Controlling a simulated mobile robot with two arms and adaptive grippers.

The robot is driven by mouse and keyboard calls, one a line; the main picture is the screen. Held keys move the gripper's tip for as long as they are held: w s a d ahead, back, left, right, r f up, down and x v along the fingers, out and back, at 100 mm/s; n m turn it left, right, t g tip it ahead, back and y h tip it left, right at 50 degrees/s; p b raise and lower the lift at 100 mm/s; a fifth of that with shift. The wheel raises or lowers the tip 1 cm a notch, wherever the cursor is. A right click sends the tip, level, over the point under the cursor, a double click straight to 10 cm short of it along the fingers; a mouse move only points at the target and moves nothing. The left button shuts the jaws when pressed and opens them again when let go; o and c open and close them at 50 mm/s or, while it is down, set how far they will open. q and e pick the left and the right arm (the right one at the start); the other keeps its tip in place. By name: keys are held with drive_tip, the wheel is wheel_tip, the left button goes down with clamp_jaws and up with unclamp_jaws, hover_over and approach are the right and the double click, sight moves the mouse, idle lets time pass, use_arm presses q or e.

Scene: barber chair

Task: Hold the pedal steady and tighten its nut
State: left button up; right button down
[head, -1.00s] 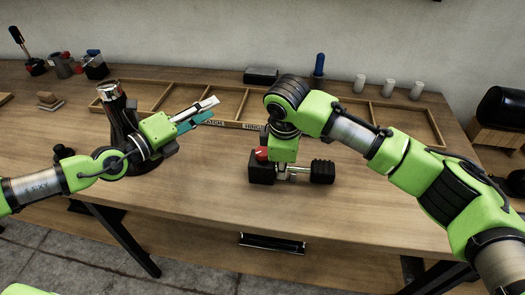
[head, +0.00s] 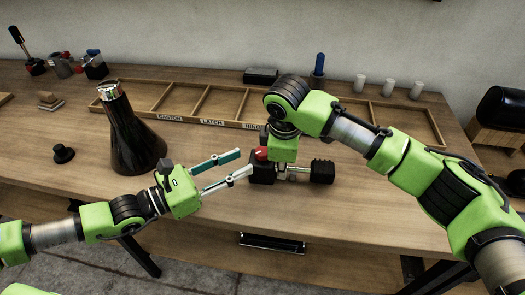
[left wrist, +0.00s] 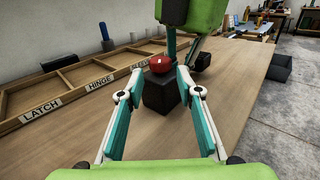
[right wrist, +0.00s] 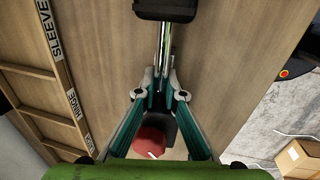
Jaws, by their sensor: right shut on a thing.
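The pedal stands on the table with a black block (head: 262,176), a metal rod (right wrist: 163,45) and a ribbed black pad (head: 322,172). A red cap-like part (head: 261,154) sits on top of the block; I cannot tell whether it is the nut. My right gripper (right wrist: 158,92) points down and is shut on the rod between block and pad. My left gripper (head: 245,161) is open and empty, its tips just left of the block. In the left wrist view the block (left wrist: 165,96) and red part (left wrist: 160,64) lie ahead between the spread fingers.
A dark flask-shaped bottle (head: 133,135) stands left, behind my left arm. A labelled wooden compartment tray (head: 190,121) runs along the back, with white cylinders (head: 388,88) behind it. A small black knob (head: 63,153) lies at left. The front table area is clear.

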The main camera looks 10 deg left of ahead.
sight(256, 155)
use_arm(q)
drive_tip(key=x, duration=0.7)
drive_tip(key=shift+w+d, duration=0.25)
drive_tip(key=shift+d, duration=0.05)
drive_tip(key=shift+c, duration=0.5)
drive_tip(key=c, duration=0.8)
